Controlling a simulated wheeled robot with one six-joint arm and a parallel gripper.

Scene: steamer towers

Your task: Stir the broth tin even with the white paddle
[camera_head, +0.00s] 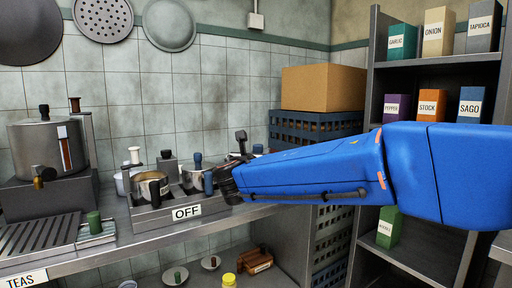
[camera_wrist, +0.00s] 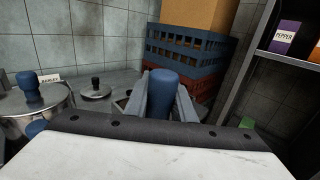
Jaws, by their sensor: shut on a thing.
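My gripper (camera_head: 228,182) is at the counter, right of the pots. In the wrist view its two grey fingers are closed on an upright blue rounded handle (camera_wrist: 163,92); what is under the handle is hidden. An open tin (camera_head: 150,187) with brown contents and a dark handle stands left of my gripper. Its label is too small to read, so I cannot tell if it is the broth tin. A white-knobbed piece (camera_head: 134,156) stands behind it, possibly the white paddle. A steel pot with a blue knob (camera_head: 197,161) stands between that tin and my gripper.
A sign reading OFF (camera_head: 186,212) is on the stand's front. A large urn (camera_head: 45,160) and a slatted drain tray (camera_head: 38,236) are at left. Blue crates (camera_head: 312,127) with a cardboard box (camera_head: 322,88) stand behind my arm. A shelf (camera_head: 425,63) of labelled boxes is at right.

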